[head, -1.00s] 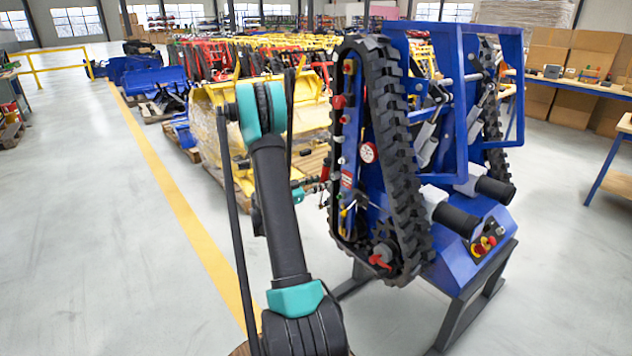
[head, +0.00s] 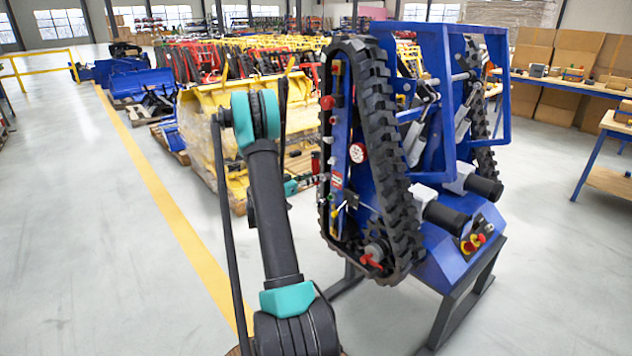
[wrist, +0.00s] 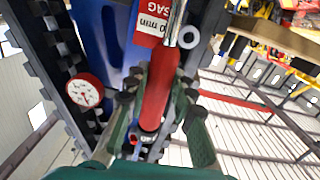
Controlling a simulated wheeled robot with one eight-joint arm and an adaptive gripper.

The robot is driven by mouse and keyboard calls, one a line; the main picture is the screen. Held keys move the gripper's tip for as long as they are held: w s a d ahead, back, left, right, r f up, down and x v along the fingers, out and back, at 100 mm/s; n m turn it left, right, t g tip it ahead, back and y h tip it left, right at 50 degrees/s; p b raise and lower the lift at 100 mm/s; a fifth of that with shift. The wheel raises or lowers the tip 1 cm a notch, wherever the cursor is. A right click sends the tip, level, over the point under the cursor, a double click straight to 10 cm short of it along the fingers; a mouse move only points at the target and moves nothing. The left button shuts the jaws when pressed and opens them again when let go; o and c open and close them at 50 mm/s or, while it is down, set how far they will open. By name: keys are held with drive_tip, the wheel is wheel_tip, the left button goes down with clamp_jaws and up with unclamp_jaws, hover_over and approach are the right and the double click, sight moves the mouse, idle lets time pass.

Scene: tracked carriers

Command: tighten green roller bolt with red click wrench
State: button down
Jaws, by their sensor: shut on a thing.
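The red click wrench (wrist: 158,85) is in my gripper (wrist: 152,108) in the wrist view, its red handle between both fingers. Its chrome shaft (wrist: 175,22) runs to the top edge of that view, and its far end is out of frame. In the head view my gripper (head: 306,182) is beside the left side of the upright black track (head: 385,140), with the wrench (head: 316,162) showing small and red. Rollers of several colours line the track's inner side. I cannot tell the green roller's bolt apart. Whether the wrench touches any bolt is unclear.
The track belongs to a blue carrier (head: 430,75) on a dark stand (head: 455,310). A round gauge (wrist: 85,90) and a red-and-white SAG label (wrist: 158,20) are close to my gripper. Yellow buckets (head: 200,140) stand behind my arm.

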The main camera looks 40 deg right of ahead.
drive_tip(key=w+f+n, duration=0.3)
drive_tip(key=w+n, duration=0.5)
drive_tip(key=shift+w+a+f, duration=0.25)
drive_tip(key=shift+w+a, duration=0.05)
drive_tip(key=shift+a, duration=0.05)
drive_tip(key=shift+w+d, duration=0.1)
drive_tip(key=shift+d, duration=1.5)
idle(2.8)
idle(0.5)
drive_tip(key=c, duration=1.9)
unclamp_jaws()
clamp_jaws()
